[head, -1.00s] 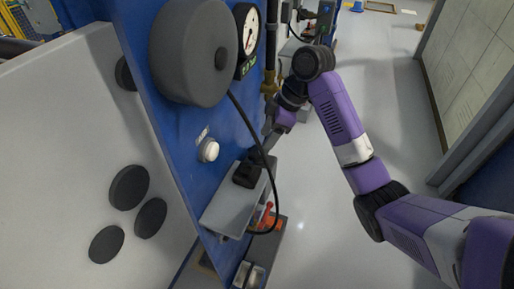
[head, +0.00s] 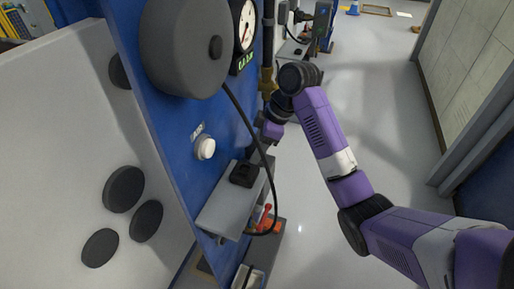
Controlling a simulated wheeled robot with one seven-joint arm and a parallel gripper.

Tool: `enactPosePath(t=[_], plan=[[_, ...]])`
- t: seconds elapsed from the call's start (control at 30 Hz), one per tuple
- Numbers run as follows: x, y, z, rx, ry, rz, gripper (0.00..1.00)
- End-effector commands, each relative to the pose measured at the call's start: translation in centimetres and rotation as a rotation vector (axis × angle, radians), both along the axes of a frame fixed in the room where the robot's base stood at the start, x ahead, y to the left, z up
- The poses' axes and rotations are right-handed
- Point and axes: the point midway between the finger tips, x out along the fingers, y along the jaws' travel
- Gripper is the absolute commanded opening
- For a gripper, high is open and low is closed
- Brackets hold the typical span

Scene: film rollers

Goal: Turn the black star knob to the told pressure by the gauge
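The pressure gauge (head: 245,25) is a round white dial with a dark rim, mounted on the blue panel at the top, partly hidden by the large grey roller (head: 185,47). A green digital readout (head: 243,62) sits just under it, too small to read surely. My purple arm comes in from the lower right, and its wrist end lies close against the panel's right edge, below the gauge. My gripper (head: 256,143) shows only as a small dark-grey part beyond the wrist; its fingers are not clear. I cannot make out the black star knob; the wrist may hide it.
A brass fitting on a pipe (head: 267,83) stands just above the wrist. A white button (head: 205,148), a grey shelf (head: 222,212) with a black block (head: 243,174), and a hanging black cable (head: 245,122) are nearby. The floor (head: 320,220) right of the panel is clear.

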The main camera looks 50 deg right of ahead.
Motion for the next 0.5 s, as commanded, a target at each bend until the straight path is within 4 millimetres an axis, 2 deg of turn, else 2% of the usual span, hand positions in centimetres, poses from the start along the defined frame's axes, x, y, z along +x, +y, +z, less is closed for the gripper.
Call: enactPosePath(t=[0.27,0.5], plan=[[-0.04,0.09,0.10,0.000,0.001,-0.028,0.11],[-0.09,0.26,0.35,0.002,0.001,-0.152,0.11]])
